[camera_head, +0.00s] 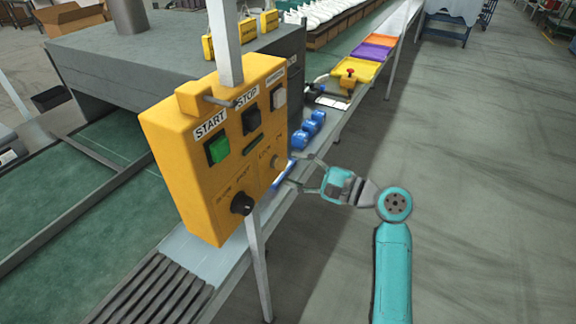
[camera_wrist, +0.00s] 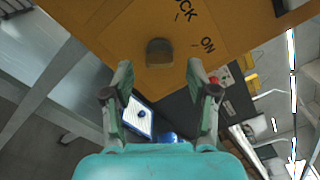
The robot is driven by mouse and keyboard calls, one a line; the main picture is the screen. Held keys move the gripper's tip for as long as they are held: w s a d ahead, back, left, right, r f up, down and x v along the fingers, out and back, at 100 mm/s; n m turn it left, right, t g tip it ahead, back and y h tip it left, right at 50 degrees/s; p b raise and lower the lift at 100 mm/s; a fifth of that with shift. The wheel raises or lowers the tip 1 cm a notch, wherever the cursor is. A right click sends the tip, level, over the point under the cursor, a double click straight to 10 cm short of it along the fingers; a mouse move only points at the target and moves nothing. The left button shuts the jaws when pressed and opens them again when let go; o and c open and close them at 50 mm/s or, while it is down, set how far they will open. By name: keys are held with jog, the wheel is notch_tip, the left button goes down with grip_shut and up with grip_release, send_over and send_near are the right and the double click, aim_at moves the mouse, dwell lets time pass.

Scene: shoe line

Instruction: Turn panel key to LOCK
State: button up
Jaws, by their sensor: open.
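The yellow control panel (camera_head: 185,200) hangs on a post and fills the top of the wrist view (camera_wrist: 110,25). Its small panel key (camera_head: 277,162) sits at the lower right of its face, by small lettering. In the wrist view the key (camera_wrist: 160,51) is a short grey-brown stub between two marks, one lettered ON and one partly cut off, ending in CK. Which mark it points to is unclear. My gripper (camera_head: 298,172) is open and empty in front of the panel. In the wrist view its fingers (camera_wrist: 160,82) stand either side of the key, apart from it.
The panel also carries a green START button (camera_head: 217,149), a black STOP button (camera_head: 251,117) and a black dial (camera_head: 241,204). Blue objects (camera_head: 312,127) and coloured trays (camera_head: 370,54) lie along the line behind. The floor at the right is clear.

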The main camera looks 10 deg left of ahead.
aim_at(280, 164)
jog(key=shift+x, duration=1.35)
jog(key=shift+c, duration=0.2)
grip_shut()
jog(key=n, duration=0.3)
jog(key=shift+n, duration=0.4)
jog(key=n, duration=1)
jog(key=shift+f, duration=0.15)
